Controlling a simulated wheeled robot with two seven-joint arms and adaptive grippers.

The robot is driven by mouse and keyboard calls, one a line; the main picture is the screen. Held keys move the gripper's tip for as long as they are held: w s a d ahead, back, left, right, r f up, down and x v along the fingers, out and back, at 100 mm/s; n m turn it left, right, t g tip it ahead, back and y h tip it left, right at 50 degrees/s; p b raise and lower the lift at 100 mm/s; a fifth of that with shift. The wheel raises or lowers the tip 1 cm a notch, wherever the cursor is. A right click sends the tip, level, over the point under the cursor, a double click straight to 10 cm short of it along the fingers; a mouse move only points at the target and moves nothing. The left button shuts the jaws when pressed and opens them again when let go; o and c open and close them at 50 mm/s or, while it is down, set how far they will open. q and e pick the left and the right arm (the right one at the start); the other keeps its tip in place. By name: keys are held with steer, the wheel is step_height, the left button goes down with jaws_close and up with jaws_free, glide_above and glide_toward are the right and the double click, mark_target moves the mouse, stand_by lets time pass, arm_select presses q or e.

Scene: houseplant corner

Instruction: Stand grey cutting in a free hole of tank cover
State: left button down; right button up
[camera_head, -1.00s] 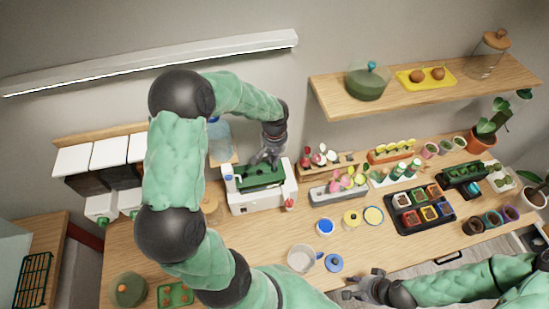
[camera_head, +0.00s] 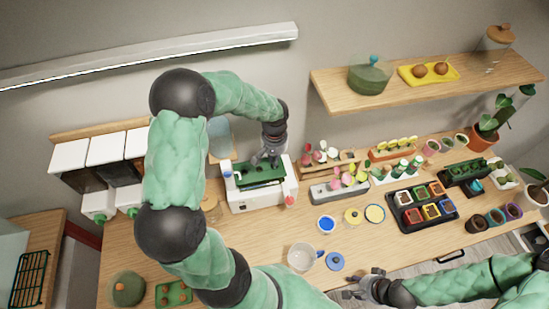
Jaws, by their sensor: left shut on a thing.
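The tank cover (camera_head: 262,181) is a green panel on top of a white tank (camera_head: 262,200) at the back middle of the wooden table. My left gripper (camera_head: 265,160) points down just over the back part of the cover. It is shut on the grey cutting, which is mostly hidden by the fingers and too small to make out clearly. I cannot tell whether the cutting's foot is inside a hole. My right gripper (camera_head: 352,287) is low at the table's front edge, empty with its fingers apart.
Right of the tank are a rack of pink and white pieces (camera_head: 350,181), a black tray of coloured pots (camera_head: 424,208) and a dark green planter (camera_head: 466,174). Round lids (camera_head: 326,224) and a clear cup (camera_head: 301,257) stand in front. A wooden shelf (camera_head: 425,90) hangs above.

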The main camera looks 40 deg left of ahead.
arm_select(q)
steer(key=shift+f+b, duration=0.5)
steer(key=shift+f, duration=0.15)
stand_by(0.3)
steer(key=c, duration=1.3)
jaws_free()
steer(key=o, duration=0.4)
steer(key=shift+r, duration=0.1)
steer(key=shift+r+p, duration=2.1)
steer(key=shift+r, duration=1.35)
